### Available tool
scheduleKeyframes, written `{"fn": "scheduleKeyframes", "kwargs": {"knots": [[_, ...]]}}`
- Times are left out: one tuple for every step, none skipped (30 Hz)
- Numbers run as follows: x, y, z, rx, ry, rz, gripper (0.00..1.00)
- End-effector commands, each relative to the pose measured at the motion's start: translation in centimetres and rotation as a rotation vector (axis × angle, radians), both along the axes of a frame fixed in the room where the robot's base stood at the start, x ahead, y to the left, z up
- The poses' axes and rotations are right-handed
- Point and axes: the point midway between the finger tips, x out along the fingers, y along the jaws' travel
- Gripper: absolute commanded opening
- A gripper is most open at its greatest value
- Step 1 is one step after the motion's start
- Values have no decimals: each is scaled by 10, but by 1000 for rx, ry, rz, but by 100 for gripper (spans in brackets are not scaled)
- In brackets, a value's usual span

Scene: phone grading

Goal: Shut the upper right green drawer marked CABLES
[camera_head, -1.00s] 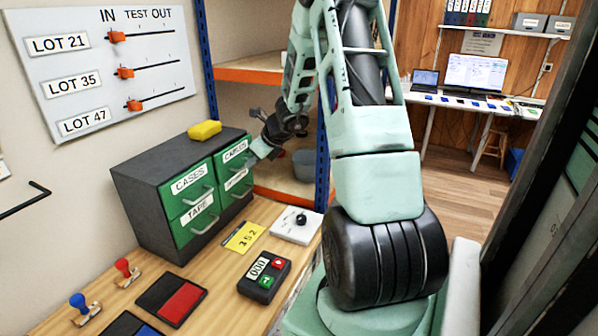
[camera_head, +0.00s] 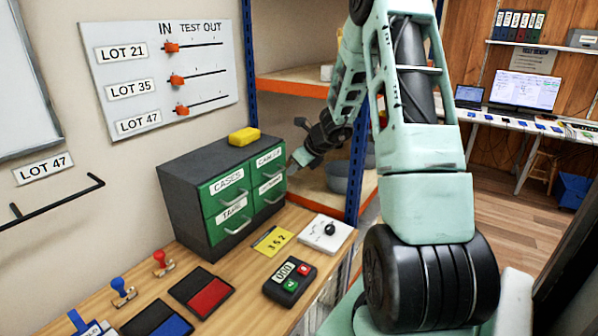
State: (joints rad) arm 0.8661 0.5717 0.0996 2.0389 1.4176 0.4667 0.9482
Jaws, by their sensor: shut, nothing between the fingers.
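The dark grey drawer cabinet (camera_head: 185,190) stands on the wooden bench with green drawer fronts. The upper right drawer marked CABLES (camera_head: 268,160) looks about level with the drawers beside it; a small gap would be hard to see. My gripper (camera_head: 293,167) is shut and empty, just right of and in front of the CABLES drawer. Its tips are close to the drawer front and handle; I cannot tell if they touch. Part of the drawer's right edge and the lower right drawer's label are hard to make out.
The CASES drawer (camera_head: 226,188) and TAPE drawer (camera_head: 232,217) look shut. A yellow block (camera_head: 244,136) lies on the cabinet. A white box with a black knob (camera_head: 326,233), a yellow card (camera_head: 272,242) and a counter (camera_head: 290,280) lie in front. A blue shelf post (camera_head: 357,165) stands behind my arm.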

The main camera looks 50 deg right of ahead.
Motion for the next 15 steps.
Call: {"fn": "scheduleKeyframes", "kwargs": {"knots": [[-1,-2,3,0,1,1,0],[-3,-2,6,-2,-2,2,0],[-7,-2,11,-3,-3,2,0],[-10,-3,14,-4,-2,2,0],[-13,-3,17,-3,-2,1,0],[-17,-3,22,-3,-1,2,0],[-20,-3,25,-2,-2,2,0],[-23,-4,29,-4,-2,2,0],[-27,-5,35,-4,-2,0,0],[-31,-5,39,-4,-2,2,0],[-34,-5,42,-3,-2,0,0],[-38,-6,48,-4,-2,2,0],[-41,-6,52,-3,-2,0,0],[-45,-6,56,-3,-1,1,0],[-49,-7,61,-3,-1,0,0]]}}
